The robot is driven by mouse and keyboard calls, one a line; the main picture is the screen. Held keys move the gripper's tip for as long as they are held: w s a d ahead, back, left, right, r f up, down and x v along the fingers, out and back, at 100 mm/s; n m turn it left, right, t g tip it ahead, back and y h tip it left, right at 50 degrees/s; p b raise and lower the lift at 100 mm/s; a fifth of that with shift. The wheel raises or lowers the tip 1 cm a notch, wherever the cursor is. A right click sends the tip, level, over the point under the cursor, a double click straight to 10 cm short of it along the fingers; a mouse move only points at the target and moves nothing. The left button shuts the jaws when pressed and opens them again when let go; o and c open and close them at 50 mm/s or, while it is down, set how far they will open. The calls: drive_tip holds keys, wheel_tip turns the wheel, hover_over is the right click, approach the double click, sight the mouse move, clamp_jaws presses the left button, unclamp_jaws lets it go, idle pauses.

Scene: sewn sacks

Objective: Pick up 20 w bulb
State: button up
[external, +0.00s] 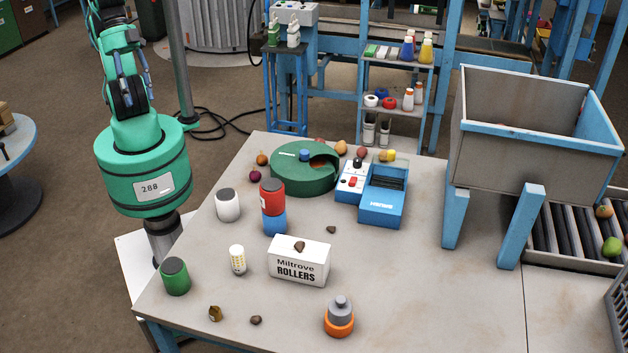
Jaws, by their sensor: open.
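A small white cylinder with yellow spots (238,260) stands upright on the table, left of the white rollers box; it looks like an LED bulb, but no wattage marking can be read. It stands clear of its neighbours. My teal arm rises at the left, beside the table, and leaves the top of the picture. My gripper is not in view.
A white rollers box (299,262) bears a small stone. A red can (272,194) stands on a blue one (275,222). White (228,206) and green (175,277) cans stand left. Behind are a green round tray (290,180) and blue machine (382,207).

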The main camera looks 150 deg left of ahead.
drive_tip(key=w+a+r+g+p, duration=0.1)
drive_tip(key=w+a+g+p, duration=0.15)
drive_tip(key=w, duration=1.05)
drive_tip(key=n+g+p, duration=0.1)
drive_tip(key=g+p, duration=0.2)
drive_tip(key=p, duration=0.3)
hover_over(237, 250)
wheel_tip(237, 250, down, 23)
drive_tip(key=shift+f, duration=0.2)
drive_tip(key=shift+f+b, duration=0.35)
drive_tip(key=shift+f, duration=3.95)
